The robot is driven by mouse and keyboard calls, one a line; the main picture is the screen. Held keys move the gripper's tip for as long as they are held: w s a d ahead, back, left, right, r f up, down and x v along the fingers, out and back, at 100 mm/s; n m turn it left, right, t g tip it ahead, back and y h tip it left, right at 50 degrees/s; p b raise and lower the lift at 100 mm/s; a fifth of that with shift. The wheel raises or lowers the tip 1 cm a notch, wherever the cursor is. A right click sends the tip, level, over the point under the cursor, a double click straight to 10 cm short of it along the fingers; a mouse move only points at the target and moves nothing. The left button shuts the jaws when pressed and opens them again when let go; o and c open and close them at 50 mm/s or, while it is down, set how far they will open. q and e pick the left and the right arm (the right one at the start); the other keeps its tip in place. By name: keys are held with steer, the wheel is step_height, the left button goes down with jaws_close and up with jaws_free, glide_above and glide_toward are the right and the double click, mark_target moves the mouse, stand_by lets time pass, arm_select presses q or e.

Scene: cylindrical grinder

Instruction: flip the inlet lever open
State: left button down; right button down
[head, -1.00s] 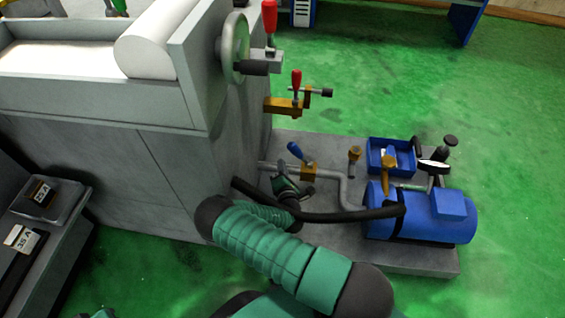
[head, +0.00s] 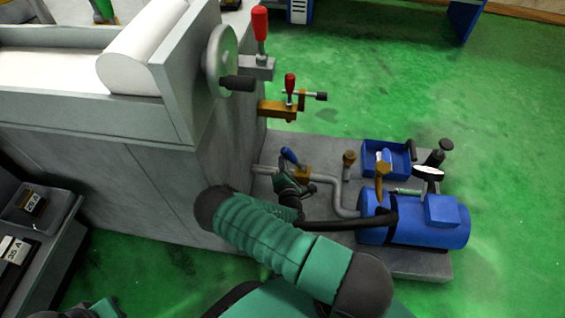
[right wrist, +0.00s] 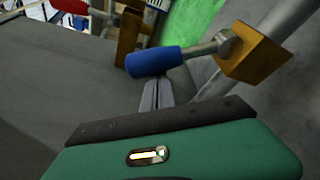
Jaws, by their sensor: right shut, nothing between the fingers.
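The inlet lever has a blue handle (head: 289,156) and sits on a brass valve body (head: 303,173) in the grey pipe. The handle tilts up and to the left. My right gripper (head: 286,178) is just below the handle. In the right wrist view the blue handle (right wrist: 155,60) lies crosswise just beyond my shut, empty fingertips (right wrist: 156,88); I cannot tell if they touch. The brass body (right wrist: 252,55) is to their right. A green part of my left arm or gripper (head: 100,309) shows at the bottom left; its fingers cannot be made out.
A red-handled lever on a brass valve (head: 278,109) stands above, by a handwheel (head: 221,58) on the grey machine. A blue pump motor (head: 415,219) and a black hose (head: 345,223) are to the right. A brass-capped pipe (head: 349,160) rises nearby.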

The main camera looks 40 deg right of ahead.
steer(key=shift+s+d+r, duration=0.1)
steer(key=shift+d+r, duration=0.05)
steer(key=shift+d, duration=0.1)
steer(key=shift+r+m, duration=0.1)
steer(key=shift+m, duration=0.2)
steer(key=s+d+m+p, duration=0.1)
steer(key=s+d+r+m+t+p, duration=0.1)
steer(key=p, duration=0.1)
steer(key=s+d+r+m+p, duration=0.1)
steer(key=s, duration=0.1)
steer(key=shift+r+p, duration=0.25)
steer(key=shift+p, duration=0.05)
steer(key=shift+s+d, duration=0.1)
steer(key=shift+d, duration=0.05)
stand_by(0.4)
